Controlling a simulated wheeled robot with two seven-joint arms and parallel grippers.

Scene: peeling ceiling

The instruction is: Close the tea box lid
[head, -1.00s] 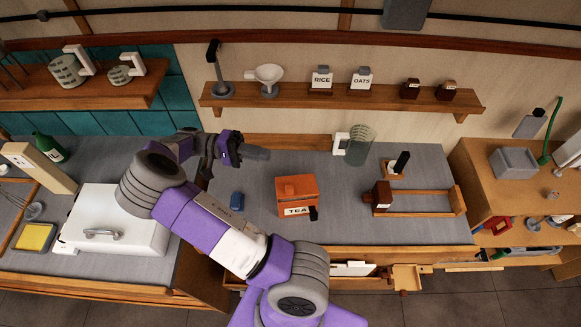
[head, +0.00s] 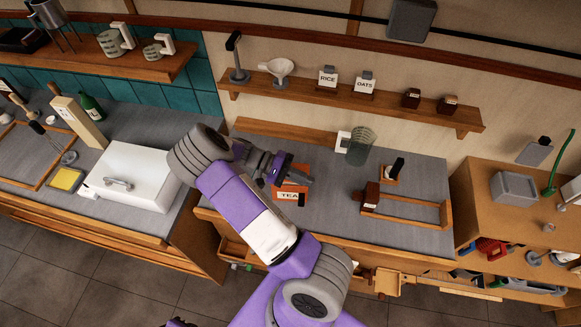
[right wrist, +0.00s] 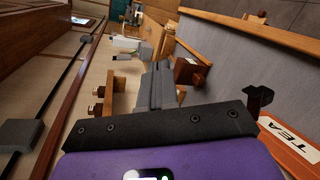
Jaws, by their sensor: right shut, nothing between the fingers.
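The orange tea box (head: 288,196), with a white TEA label, stands on the grey counter in the head view. My right gripper (head: 303,179) is in front of its top in that view and hides much of it, so I cannot tell how the lid sits. The box's label side also shows at the right edge of the right wrist view (right wrist: 288,143), with a black piece (right wrist: 258,98) sticking up beside it. The right gripper's fingers (right wrist: 158,84) are shut and empty there, pointing past the box. Contact with the box cannot be told. My left gripper is not in view.
A shelf (head: 350,102) with jars runs along the wall. The counter between box and frame is clear.

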